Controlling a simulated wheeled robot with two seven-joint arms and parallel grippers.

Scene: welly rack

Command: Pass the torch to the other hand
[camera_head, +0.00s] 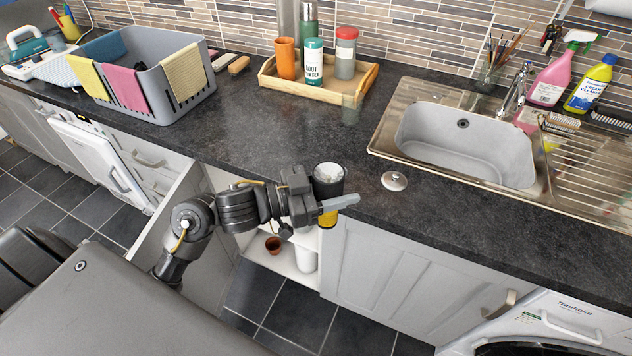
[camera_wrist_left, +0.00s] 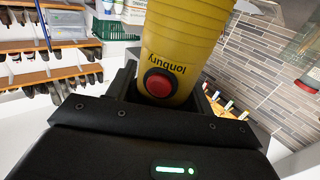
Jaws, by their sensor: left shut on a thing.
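The torch has a yellow barrel with a red button and a wide dark head. In the head view the torch (camera_head: 328,181) stands roughly upright in my left gripper (camera_head: 325,203), over the counter's front edge. In the left wrist view the yellow barrel of the torch (camera_wrist_left: 180,45) sits between the dark fingers of my left gripper (camera_wrist_left: 165,90), which is shut on it. The red button faces the wrist camera. Part of the barrel is hidden behind the fingers in the head view. My right gripper does not show.
A round metal lid (camera_head: 394,181) lies on the dark counter (camera_head: 270,125) just right of the torch. A sink (camera_head: 465,145) is farther right. A wooden tray (camera_head: 310,88) with bottles and a grey basket (camera_head: 180,100) with cloths stand behind. An open cupboard (camera_head: 285,258) is below.

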